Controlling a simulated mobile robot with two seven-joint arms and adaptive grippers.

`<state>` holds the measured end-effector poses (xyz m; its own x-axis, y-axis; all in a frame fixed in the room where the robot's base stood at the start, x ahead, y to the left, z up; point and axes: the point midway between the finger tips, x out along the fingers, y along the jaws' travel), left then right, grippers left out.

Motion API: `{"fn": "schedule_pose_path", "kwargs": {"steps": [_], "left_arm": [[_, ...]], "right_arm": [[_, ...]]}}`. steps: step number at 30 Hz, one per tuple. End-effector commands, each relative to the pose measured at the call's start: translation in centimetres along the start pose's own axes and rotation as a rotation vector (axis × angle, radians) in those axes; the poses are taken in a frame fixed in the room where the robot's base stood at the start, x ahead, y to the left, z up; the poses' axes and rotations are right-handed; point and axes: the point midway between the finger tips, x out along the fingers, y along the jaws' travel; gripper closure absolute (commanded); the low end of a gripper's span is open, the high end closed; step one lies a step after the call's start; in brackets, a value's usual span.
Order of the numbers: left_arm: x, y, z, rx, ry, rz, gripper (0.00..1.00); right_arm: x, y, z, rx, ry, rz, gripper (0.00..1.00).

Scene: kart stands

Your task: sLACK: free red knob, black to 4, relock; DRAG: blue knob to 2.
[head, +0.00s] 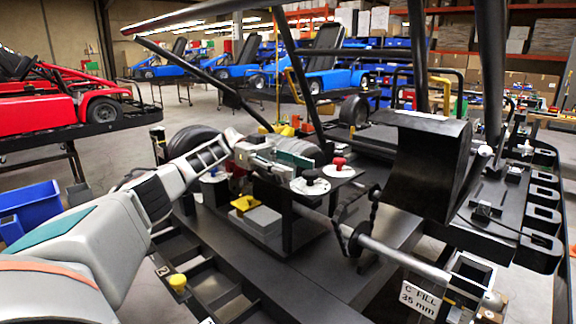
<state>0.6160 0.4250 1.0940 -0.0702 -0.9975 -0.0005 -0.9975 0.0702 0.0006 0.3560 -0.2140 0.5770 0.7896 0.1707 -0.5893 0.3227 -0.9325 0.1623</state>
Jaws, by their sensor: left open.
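A red knob (339,163) stands on a round white dial at the kart stand's centre. A black knob (311,176) stands on a second white dial just left of it and nearer. The dial markings are too small to read. A small dark-blue knob (212,172) on a white base shows further left, partly crowded by my arm. My left gripper (233,151) reaches in from the left. It is open, close above and beside the blue knob and left of the red and black knobs. Contact cannot be told. My right gripper is not in view.
A grey block with a yellow top (244,204) sits below the knobs. A metal shaft (396,257) runs towards a white label (421,299) reading "C-FILL 35 mm". A black seat (416,165) and frame bars rise on the right. A blue bin (38,207) stands left.

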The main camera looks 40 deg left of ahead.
Motion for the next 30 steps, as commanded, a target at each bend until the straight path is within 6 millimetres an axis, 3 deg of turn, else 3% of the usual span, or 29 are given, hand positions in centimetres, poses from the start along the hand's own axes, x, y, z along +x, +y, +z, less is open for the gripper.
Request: {"fn": "schedule_pose_path", "kwargs": {"steps": [12,30], "left_arm": [[-2.3,0.0,0.0,0.000,0.000,0.003,0.60],[-2.5,0.0,0.0,0.000,0.000,0.001,0.60]], "right_arm": [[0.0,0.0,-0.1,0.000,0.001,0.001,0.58],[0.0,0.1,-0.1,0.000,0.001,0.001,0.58]]}}
